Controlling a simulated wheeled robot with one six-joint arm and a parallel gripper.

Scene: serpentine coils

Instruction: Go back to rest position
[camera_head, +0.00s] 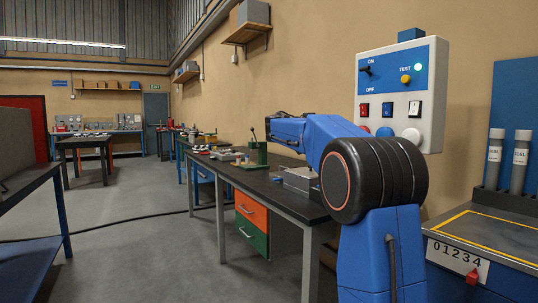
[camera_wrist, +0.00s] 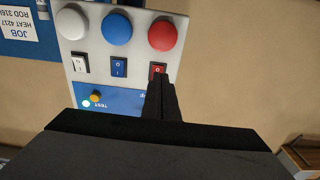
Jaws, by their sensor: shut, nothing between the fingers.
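My gripper (camera_wrist: 160,82) is shut and empty in the wrist view. Its fingertips overlap the lower edge of the red rocker switch (camera_wrist: 158,68); I cannot tell whether they touch it. The head view does not show the gripper; my blue arm (camera_head: 318,132) stretches out in front of the control box (camera_head: 398,135). The red switch also shows in the head view (camera_head: 365,110).
The box carries a black ON/OFF knob (camera_head: 366,71), a yellow knob (camera_head: 405,79), a lit green lamp (camera_head: 418,68) and round buttons. A dark workbench (camera_head: 265,183) stands along the wall. A rack (camera_head: 503,190) holds grey tubes at right. The left-centre floor is clear except a cable.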

